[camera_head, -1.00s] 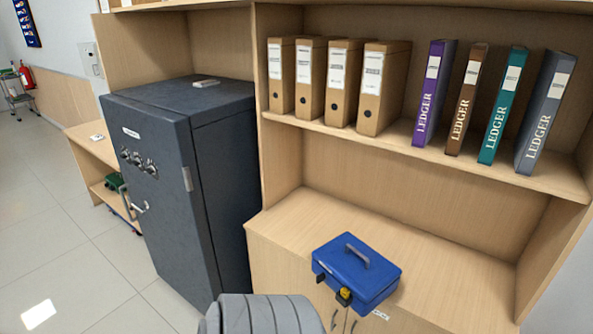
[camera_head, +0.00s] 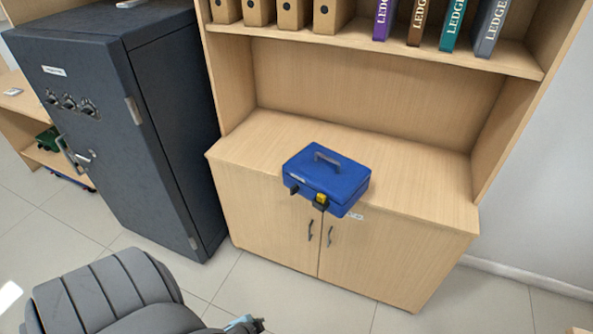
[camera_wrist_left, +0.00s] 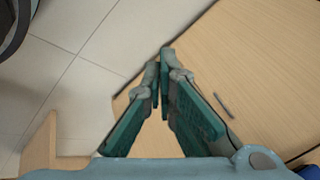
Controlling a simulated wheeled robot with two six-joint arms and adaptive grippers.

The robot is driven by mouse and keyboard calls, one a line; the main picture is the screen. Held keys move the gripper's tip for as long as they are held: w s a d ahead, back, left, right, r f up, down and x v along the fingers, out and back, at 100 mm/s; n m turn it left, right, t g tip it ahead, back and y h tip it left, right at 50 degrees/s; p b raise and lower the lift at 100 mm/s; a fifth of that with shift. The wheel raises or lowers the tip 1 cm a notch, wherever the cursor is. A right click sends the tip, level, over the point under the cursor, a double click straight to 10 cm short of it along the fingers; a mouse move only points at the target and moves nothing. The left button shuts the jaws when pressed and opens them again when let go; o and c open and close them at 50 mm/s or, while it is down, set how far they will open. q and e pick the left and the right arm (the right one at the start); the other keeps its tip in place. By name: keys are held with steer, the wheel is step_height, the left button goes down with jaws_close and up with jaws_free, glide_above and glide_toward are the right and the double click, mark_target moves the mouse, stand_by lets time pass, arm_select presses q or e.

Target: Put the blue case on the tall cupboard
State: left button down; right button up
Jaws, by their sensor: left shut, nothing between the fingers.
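The blue case (camera_head: 326,178) has a grey handle on its lid and a yellow lock piece on its front. It sits at the front edge of the low wooden cupboard top (camera_head: 262,143), and its front seems to reach past that edge. In the left wrist view a blue corner, likely the case (camera_wrist_left: 310,172), shows at bottom right. My left gripper (camera_wrist_left: 164,62) is shut and empty, with floor and the cupboard front beyond it. A pale blue piece at the bottom of the head view is probably part of it. My right gripper is not in view.
A dark grey safe (camera_head: 95,115) stands left of the cupboard. Binders and ledgers (camera_head: 418,20) fill the shelf above. A grey padded chair (camera_head: 105,300) is at bottom left. Cupboard top is clear behind the case, and floor (camera_head: 320,295) is open in front.

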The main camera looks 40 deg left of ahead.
arm_select(q)
steer(key=w+a+r+m+t+y+b, duration=0.1)
steer(key=w+a+m+t+b, duration=0.15)
steer(key=w, duration=0.25)
steer(key=w+a+r+m+t+b, duration=0.1)
steer(key=w+r+b, duration=0.15)
steer(key=w, duration=0.35)
steer(key=m+t+y+b, duration=0.2)
steer(key=m+t+b, duration=0.4)
steer(key=t+b, duration=0.25)
glide_toward(314, 200)
steer(key=s+d+r, duration=0.1)
steer(key=s+r, duration=0.2)
steer(key=x, duration=0.4)
steer(key=b+x, duration=0.1)
steer(key=x, duration=0.8)
steer(key=shift+w+r, duration=0.1)
steer(key=shift+r, duration=0.25)
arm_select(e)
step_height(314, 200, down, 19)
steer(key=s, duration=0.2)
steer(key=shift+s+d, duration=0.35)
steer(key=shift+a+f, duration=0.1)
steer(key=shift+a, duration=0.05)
